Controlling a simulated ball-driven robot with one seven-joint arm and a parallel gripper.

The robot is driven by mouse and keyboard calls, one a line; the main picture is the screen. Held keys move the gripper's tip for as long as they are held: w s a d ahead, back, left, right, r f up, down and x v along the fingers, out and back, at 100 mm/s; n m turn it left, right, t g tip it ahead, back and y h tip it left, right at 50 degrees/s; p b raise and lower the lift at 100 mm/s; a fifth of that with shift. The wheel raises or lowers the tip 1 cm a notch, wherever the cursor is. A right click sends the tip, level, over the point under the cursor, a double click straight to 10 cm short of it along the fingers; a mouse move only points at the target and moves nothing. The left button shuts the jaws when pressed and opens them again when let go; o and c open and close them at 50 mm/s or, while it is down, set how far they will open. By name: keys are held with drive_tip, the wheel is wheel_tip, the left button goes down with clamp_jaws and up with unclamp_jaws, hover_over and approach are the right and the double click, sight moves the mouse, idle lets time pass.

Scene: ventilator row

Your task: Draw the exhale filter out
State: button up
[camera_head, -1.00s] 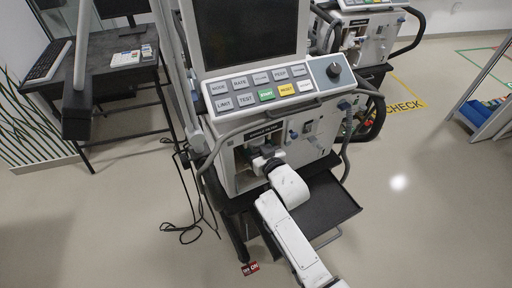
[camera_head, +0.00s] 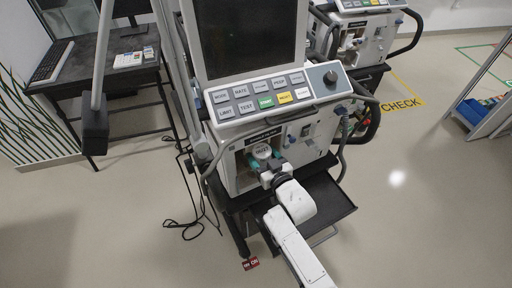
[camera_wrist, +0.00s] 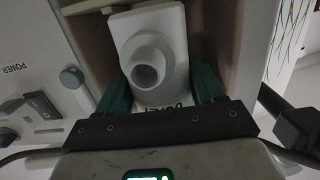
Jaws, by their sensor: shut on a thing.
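The exhale filter, a white round-bodied part with a short open port and dark lettering, shows at the mouth of the open bay in the ventilator front (camera_head: 262,151). In the wrist view the filter (camera_wrist: 172,32) fills the middle, with its port facing me. My gripper (camera_head: 268,161) has its teal fingers shut on the filter from both sides; the gripper also shows in the wrist view (camera_wrist: 161,92). I cannot tell whether the filter's far end is clear of the bay. The ventilator (camera_head: 300,143) stands upright under its screen and button panel.
A dark tray (camera_head: 325,205) sticks out below the bay, close to my arm. Handle rails curve beside the ventilator. Another ventilator (camera_head: 365,40) stands behind at right. A desk (camera_head: 125,75) is at left, and cables lie on the floor. Floor at right is open.

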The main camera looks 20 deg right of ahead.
drive_tip(key=shift+p+v, duration=1.75)
drive_tip(key=shift+v, duration=0.1)
drive_tip(key=shift+f+p+v, duration=0.25)
drive_tip(key=shift+p+v, duration=0.65)
drive_tip(key=shift+v, duration=0.25)
drive_tip(key=shift+f+p+v, duration=0.25)
drive_tip(key=shift+p+v, duration=0.6)
drive_tip(key=shift+v, duration=0.25)
